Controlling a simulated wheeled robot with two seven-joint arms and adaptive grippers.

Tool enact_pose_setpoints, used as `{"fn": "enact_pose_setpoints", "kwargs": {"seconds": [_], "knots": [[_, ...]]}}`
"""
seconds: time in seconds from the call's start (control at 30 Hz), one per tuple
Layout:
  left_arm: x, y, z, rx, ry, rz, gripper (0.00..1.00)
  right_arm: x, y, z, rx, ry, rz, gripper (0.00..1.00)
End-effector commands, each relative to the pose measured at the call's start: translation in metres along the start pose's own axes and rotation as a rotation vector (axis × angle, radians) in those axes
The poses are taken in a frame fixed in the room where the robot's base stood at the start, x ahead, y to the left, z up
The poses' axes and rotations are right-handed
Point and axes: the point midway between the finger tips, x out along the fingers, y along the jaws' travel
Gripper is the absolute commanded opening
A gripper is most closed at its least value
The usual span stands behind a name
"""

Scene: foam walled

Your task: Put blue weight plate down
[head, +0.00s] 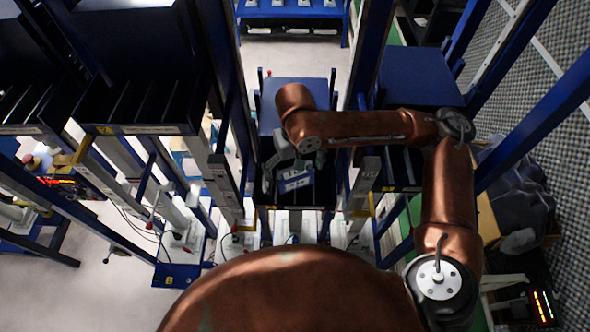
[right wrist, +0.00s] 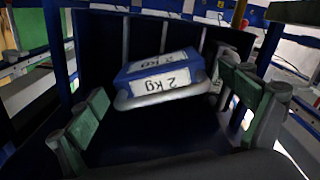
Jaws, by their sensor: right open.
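The blue weight plate (head: 296,186) lies in a dark open-fronted holder (head: 300,222) at the middle of the head view. In the right wrist view the plate (right wrist: 165,72) has white "2 kg" labels on its top and front, with a grey part below. My right gripper (head: 292,168) is over the holder. In the right wrist view its green-padded fingers (right wrist: 164,98) are open, one to each side of the plate, with gaps between. Whether the plate touches the holder floor is hard to tell. My left gripper is not in view.
Dark slotted racks (head: 140,105) stand to the left. A blue box top (head: 418,76) is at the right, near my right arm. Blue posts (head: 370,50) rise on both sides of the holder. A grey cloth-like heap (head: 515,190) lies at far right.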

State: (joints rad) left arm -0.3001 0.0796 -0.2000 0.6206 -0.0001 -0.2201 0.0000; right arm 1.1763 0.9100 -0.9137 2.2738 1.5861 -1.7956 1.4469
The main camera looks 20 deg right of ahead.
Motion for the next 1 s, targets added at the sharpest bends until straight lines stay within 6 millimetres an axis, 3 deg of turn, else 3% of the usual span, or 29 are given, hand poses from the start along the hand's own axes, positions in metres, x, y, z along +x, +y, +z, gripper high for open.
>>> {"fn": "enact_pose_setpoints", "kwargs": {"seconds": [0.03,0.3,0.4,0.6,1.0], "knots": [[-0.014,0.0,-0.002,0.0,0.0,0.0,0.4,-0.012,0.0,0.0,0.0,0.0,0.0,0.97],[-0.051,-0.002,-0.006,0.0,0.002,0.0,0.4,-0.041,0.0,0.0,-0.001,0.0,0.0,0.97],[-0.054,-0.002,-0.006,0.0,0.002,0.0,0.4,-0.062,0.0,-0.001,0.0,0.004,0.0,0.97],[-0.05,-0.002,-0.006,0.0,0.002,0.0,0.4,-0.079,-0.001,0.0,0.0,0.001,-0.001,0.97],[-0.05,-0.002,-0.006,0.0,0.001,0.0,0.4,-0.081,0.0,0.0,0.0,0.0,0.0,0.97]]}}
